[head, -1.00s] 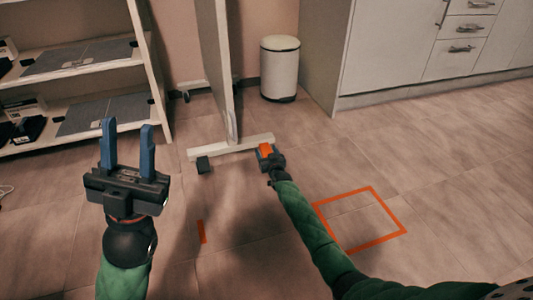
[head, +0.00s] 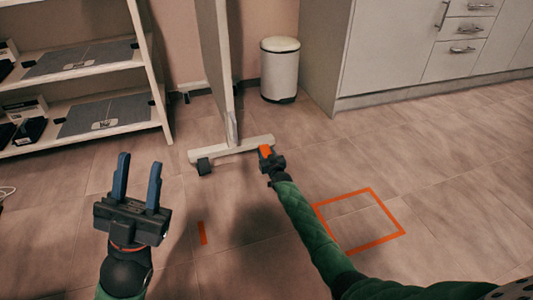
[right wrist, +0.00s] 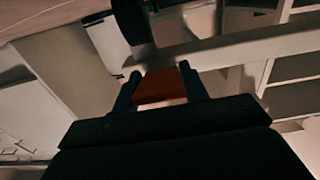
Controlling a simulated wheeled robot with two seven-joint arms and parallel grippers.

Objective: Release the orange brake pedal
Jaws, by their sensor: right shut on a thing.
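The orange brake pedal (head: 265,151) sits at the right end of the pale foot bar (head: 235,148) of an upright panel on wheels. In the right wrist view the orange pedal (right wrist: 160,87) lies between the two fingers of my right gripper (right wrist: 163,88). My right gripper (head: 271,158) is low by the floor and shut on the pedal. My left gripper (head: 137,185) is open and empty, raised at the left with its blue fingers pointing up. The caster under the pedal is hidden by my right gripper; another caster (head: 204,166) shows at the bar's left end.
The upright panel (head: 216,60) stands on the foot bar. A shelf unit (head: 110,65) is at the left, a white bin (head: 279,70) behind, and white cabinets (head: 400,45) at the right. An orange floor square (head: 387,238) and short orange strip (head: 202,232) mark open floor.

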